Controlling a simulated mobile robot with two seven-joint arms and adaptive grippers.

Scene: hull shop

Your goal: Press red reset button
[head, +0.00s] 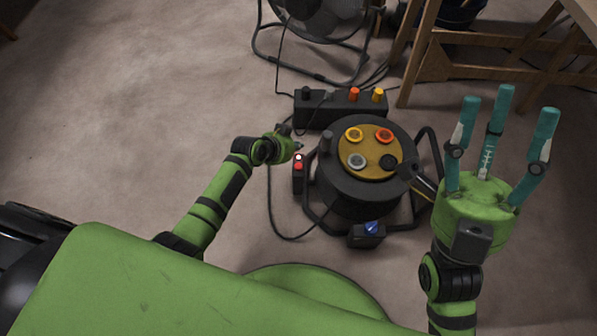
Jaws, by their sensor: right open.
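A red button (298,166) sits on a small black box (298,184) at the left side of the black cable reel (352,195). A small whitish spot shows just above the red. My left gripper (294,146) is just above this box in the picture, pointing right. Whether it touches the box cannot be told, and its fingers are too small and hidden to read. My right gripper (497,130) is at the right, open and empty, its three teal-tipped fingers spread and pointing up in the picture.
The reel's ochre face (372,142) has yellow, red, grey and black round parts. A black power strip (325,112) with orange and yellow plugs lies behind it. A box with a blue switch (371,229) is in front. A fan (325,12) and wooden trestle (430,65) stand behind. Floor at left is clear.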

